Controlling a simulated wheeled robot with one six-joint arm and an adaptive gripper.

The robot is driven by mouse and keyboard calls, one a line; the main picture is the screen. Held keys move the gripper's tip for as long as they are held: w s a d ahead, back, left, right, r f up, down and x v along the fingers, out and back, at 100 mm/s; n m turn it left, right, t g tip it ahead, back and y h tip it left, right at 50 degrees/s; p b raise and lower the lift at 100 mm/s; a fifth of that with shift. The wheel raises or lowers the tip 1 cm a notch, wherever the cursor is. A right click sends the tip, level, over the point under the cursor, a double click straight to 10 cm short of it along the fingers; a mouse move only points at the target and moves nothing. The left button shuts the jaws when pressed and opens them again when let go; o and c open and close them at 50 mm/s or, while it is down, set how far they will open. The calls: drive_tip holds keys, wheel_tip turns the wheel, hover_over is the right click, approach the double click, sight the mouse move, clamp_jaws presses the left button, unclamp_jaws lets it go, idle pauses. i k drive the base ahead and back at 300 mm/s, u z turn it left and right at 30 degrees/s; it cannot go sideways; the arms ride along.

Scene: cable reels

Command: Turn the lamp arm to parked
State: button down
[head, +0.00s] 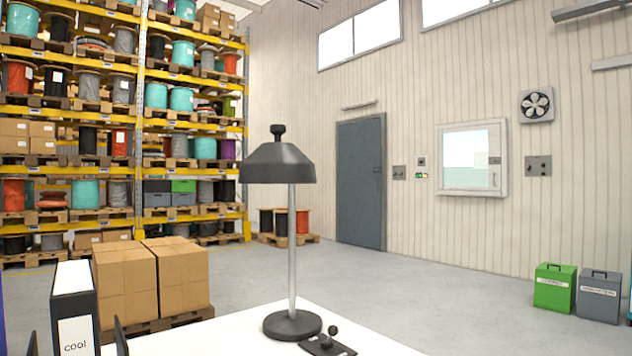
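The lamp stands on the white table. It has a dark grey shade (278,165) with a black knob (278,131) on top, a thin upright grey pole (291,250) and a round black base (292,325). The shade sits slightly left of the pole's line. A small black plate with a ball-topped lever (332,331) lies just right of the base. No marking for parked is readable.
A black-and-white binder labelled "cool" (73,318) stands at the lower left, with thin dark uprights beside it. Cartons (150,280) on a pallet, reel shelves and green and grey boxes stand beyond.

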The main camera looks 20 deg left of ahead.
sight(285, 158)
drive_tip(key=z, duration=0.9)
drive_tip(key=i, duration=0.8)
drive_tip(key=u, duration=4.25)
drive_tip(key=k, duration=1.05)
drive_tip(key=z, duration=1.15)
drive_tip(key=i, duration=0.45)
drive_tip(key=u, duration=0.1)
